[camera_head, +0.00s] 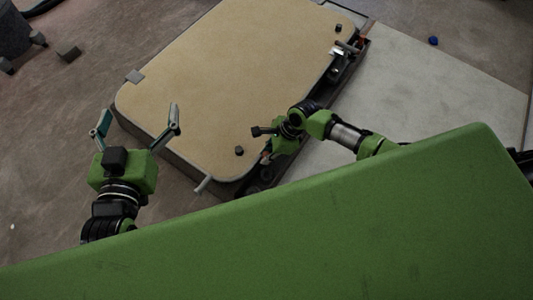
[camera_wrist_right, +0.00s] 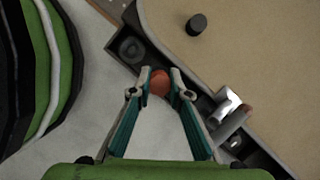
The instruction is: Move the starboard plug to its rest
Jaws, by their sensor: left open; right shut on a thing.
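A red round-ended plug (camera_wrist_right: 159,83) sits between the fingertips of my right gripper (camera_wrist_right: 160,78) in the right wrist view. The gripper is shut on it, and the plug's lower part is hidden. It is over the dark narrow tray (camera_wrist_right: 115,13) beside the tan panel, close to a round dark ring (camera_wrist_right: 131,49) in that tray. I cannot tell whether the plug touches the tray. In the head view my right gripper (camera_head: 266,153) is at the panel's near right edge, mostly hidden by its own wrist. My left gripper (camera_head: 137,122) is open and empty, left of the panel.
The large tan panel (camera_head: 225,80) carries dark knobs (camera_head: 239,151) at its right corners. Silver fittings (camera_head: 341,55) sit at the tray's far end. A grey rod (camera_head: 203,185) sticks out at the near edge. A blue ball (camera_head: 433,41) lies on the pale floor at right.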

